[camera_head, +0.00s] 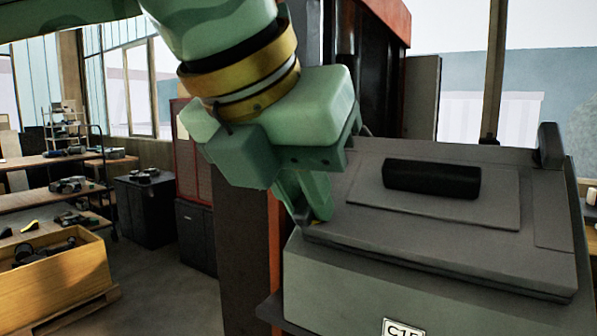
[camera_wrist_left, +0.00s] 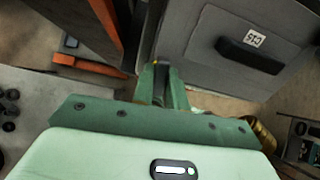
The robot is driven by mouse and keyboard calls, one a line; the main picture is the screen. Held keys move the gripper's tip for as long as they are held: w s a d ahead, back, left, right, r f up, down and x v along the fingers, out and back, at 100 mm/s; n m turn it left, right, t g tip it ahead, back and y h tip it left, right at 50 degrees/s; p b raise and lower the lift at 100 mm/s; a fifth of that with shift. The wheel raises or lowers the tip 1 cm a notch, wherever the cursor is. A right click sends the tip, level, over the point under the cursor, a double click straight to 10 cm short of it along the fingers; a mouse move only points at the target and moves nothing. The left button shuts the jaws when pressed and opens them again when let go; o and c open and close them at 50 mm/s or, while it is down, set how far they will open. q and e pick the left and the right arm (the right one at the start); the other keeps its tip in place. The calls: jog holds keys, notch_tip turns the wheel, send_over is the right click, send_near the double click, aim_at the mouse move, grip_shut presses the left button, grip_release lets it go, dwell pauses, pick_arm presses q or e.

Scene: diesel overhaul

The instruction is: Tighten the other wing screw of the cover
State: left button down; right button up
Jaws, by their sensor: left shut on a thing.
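The grey cover (camera_head: 355,205) lies on top of the cabinet-like housing, with a black bar handle (camera_head: 430,178) on it. My left gripper (camera_head: 318,215) reaches down at the cover's near left corner. Its fingers, also in the left wrist view (camera_wrist_left: 162,78), are closed together on a small thing at that corner, which I take to be the wing screw. The fingers hide nearly all of it; only a yellowish speck shows by the tips. No other wing screw can be made out. My right gripper is in neither view.
The housing (camera_head: 420,275) carries a C15 label (camera_head: 403,328) on its front. A dark post with an orange edge stands close to the left of it. Further left are a wooden crate (camera_head: 60,285), a dark cabinet (camera_head: 145,205) and shelves, with open floor between.

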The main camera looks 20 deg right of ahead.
pick_arm(q)
jog(key=shift+r+m, duration=0.2)
jog(key=shift+m, duration=0.5)
jog(key=shift+f, duration=0.15)
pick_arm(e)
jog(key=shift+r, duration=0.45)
pick_arm(q)
jog(key=m+p, duration=0.1)
jog(key=m, duration=0.1)
jog(key=shift+r+m+p, duration=0.2)
jog(key=shift+m+p, duration=0.1)
jog(key=shift+p, duration=0.1)
jog(key=shift+m+p, duration=0.35)
jog(key=shift+m, duration=0.35)
jog(key=shift+f+m, duration=0.1)
jog(key=shift+m, duration=0.3)
jog(key=shift+f, duration=0.15)
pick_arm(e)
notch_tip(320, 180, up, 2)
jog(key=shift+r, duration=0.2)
